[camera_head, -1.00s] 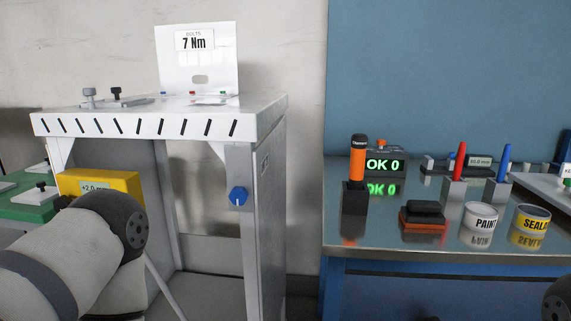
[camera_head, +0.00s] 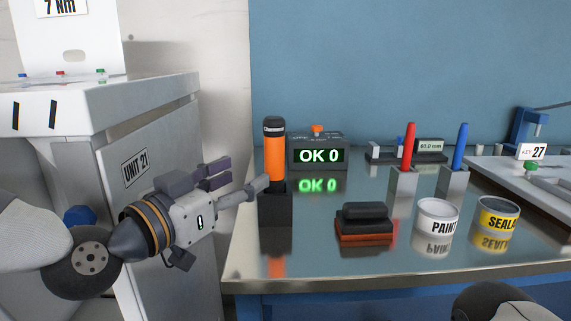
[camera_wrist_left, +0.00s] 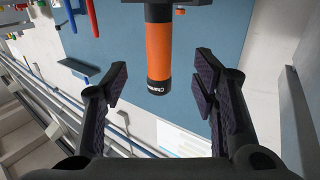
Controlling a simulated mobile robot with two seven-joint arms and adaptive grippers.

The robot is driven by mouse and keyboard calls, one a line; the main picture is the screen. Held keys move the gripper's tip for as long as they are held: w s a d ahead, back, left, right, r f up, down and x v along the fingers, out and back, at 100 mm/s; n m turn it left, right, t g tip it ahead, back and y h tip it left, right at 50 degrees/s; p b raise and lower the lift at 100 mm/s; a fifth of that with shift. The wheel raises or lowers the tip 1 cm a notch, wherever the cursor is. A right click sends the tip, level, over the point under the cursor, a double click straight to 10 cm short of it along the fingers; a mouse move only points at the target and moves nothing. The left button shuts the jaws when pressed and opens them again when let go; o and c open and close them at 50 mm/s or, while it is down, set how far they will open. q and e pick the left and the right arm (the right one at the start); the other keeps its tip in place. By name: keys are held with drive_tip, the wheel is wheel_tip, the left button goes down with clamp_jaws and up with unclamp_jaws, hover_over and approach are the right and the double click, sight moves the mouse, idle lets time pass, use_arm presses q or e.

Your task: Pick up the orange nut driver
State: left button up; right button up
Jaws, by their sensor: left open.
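The orange nut driver (camera_head: 274,158) has a black top cap and stands upright in a dark block holder (camera_head: 275,208) near the left edge of the metal table. My left gripper (camera_head: 240,178) is open and empty, just left of the nut driver in the head view. In the left wrist view the nut driver (camera_wrist_left: 158,50) shows at the upper middle, between and beyond the spread fingers (camera_wrist_left: 160,88). The fingers look apart from it. My right gripper is not in view; only a dark part of my right arm shows at the bottom right.
Behind the nut driver stands a display reading OK 0 (camera_head: 318,155). To its right are a black and red-brown pad (camera_head: 365,225), a paint can (camera_head: 437,217), a sealant can (camera_head: 497,217), and red (camera_head: 408,148) and blue (camera_head: 460,148) markers in holders. A white cabinet (camera_head: 165,190) stands left.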

sight(269, 165)
use_arm(q)
drive_tip(key=x, duration=1)
drive_tip(key=shift+d+f+b, duration=0.15)
drive_tip(key=shift+f+b, duration=0.15)
drive_tip(key=shift+r, duration=0.15)
clamp_jaws()
